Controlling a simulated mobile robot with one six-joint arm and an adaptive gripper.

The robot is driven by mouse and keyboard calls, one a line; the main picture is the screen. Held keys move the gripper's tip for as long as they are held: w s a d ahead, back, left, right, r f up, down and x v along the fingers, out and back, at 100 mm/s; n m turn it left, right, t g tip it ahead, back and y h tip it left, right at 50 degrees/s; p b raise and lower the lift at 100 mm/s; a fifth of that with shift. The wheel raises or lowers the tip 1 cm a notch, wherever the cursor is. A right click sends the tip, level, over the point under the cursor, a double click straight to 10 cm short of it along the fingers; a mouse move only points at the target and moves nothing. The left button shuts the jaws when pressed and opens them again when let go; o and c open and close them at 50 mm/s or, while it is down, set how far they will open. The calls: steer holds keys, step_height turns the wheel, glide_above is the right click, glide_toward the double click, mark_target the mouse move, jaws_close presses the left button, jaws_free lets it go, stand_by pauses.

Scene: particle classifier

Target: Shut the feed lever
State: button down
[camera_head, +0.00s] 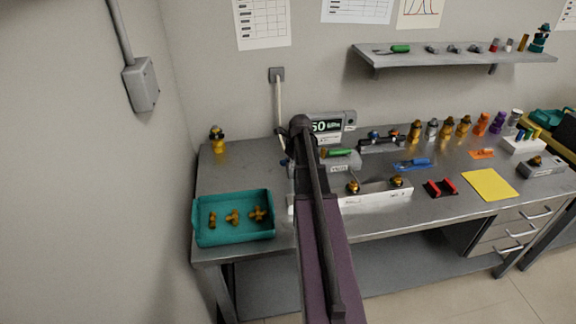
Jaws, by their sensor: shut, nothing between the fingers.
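A grey block with a label (338,168) stands on the bench just right of my arm. A green handle (340,153) lies roughly level across its top; it may be the feed lever, but I cannot read the label or tell its position for sure. A box with a lit display (325,127) stands behind it, partly covered by my arm. My arm reaches up the middle of the picture over the bench. My gripper cannot be made out; the arm hides that area. A small dark blue part shows left of the arm, unclear.
A long white base (375,198) with brass fittings sits in front of the block. A teal tray (235,238) with brass fittings is at the left. A yellow sheet (489,185), a red-and-black holder (440,188) and several bottles fill the right. A shelf (455,54) hangs above.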

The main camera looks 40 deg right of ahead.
steer(key=shift+w+a, duration=0.15)
steer(key=shift+w, duration=1.1)
steer(key=shift+s+a, duration=0.35)
steer(key=shift+s, duration=0.2)
steer(key=s+a+r+p, duration=0.2)
steer(key=s+r+p, duration=0.2)
steer(key=r+p, duration=0.5)
steer(key=shift+s+r+p, duration=0.35)
steer(key=shift+s+p, duration=0.05)
steer(key=shift+a, duration=0.2)
stand_by(0.4)
